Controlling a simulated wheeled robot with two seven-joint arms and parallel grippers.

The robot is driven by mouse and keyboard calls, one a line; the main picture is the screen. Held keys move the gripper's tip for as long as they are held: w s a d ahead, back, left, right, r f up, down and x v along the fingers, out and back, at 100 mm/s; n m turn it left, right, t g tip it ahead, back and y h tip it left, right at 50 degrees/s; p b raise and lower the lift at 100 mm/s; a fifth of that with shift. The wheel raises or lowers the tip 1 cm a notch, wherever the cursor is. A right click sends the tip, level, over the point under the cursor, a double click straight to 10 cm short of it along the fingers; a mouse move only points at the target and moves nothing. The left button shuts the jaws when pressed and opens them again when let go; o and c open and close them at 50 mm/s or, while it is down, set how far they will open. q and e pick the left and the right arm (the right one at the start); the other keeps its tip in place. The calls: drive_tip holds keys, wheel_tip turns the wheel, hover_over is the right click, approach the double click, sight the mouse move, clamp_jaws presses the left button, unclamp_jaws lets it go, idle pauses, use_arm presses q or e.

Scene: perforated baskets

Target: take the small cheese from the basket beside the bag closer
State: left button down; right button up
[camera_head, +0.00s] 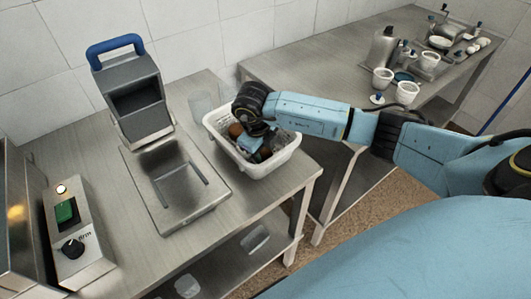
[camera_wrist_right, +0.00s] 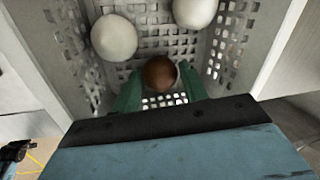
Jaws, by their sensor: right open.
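The white perforated basket (camera_head: 264,168) stands on the metal table, right of the bag closer (camera_head: 128,97) with its blue handle. My right gripper (camera_head: 252,143) reaches down into the basket. In the right wrist view, its green fingers (camera_wrist_right: 161,88) are open, one on each side of a small brown round item (camera_wrist_right: 160,72). I cannot tell whether they touch it. Two white round items (camera_wrist_right: 114,37) and (camera_wrist_right: 195,12) lie farther along in the perforated basket (camera_wrist_right: 155,44). Which item is the small cheese is not clear. My left gripper is out of view.
Clear containers (camera_head: 200,104) stand behind the basket. A control box (camera_head: 77,236) with a green switch and black knob is at the left. A second table (camera_head: 312,79) at the back right holds cups and utensils. The basket walls closely surround my right gripper.

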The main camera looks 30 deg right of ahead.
drive_tip(key=shift+f, duration=0.3)
drive_tip(key=c, duration=0.6)
drive_tip(key=shift+r, duration=0.1)
